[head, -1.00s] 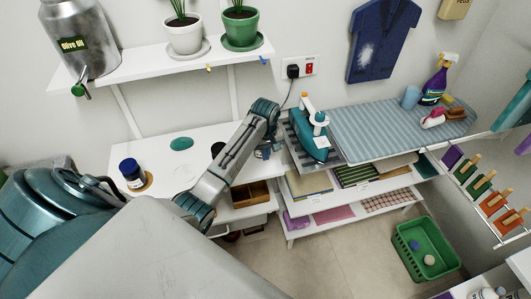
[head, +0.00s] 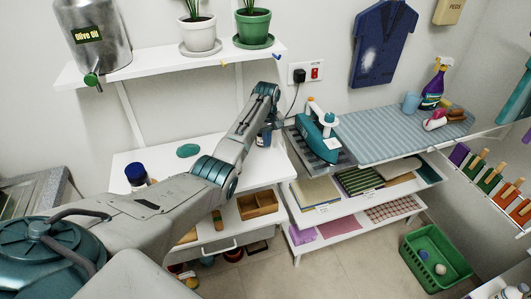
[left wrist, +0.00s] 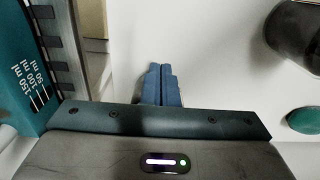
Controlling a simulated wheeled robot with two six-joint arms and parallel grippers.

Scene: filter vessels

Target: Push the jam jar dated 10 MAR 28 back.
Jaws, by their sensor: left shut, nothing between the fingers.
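A jar with a blue lid (head: 135,171) stands on the white table (head: 226,152) at the left in the head view; my left arm hides its lower part. I cannot read any date, so I cannot tell whether it is the jam jar. My left gripper (head: 265,140) is over the right end of the table, near the iron. In the left wrist view its blue fingers (left wrist: 161,86) are together and empty above a white surface. A dark cylinder (left wrist: 294,38) stands apart from them at upper right; no label shows. My right gripper is not in view.
A teal iron (head: 318,138) sits left of the striped ironing board (head: 390,132), close to my left gripper. A teal disc (head: 188,150) lies on the table. A shelf with potted plants (head: 196,35) hangs above. A wooden box (head: 257,204) sits below the tabletop.

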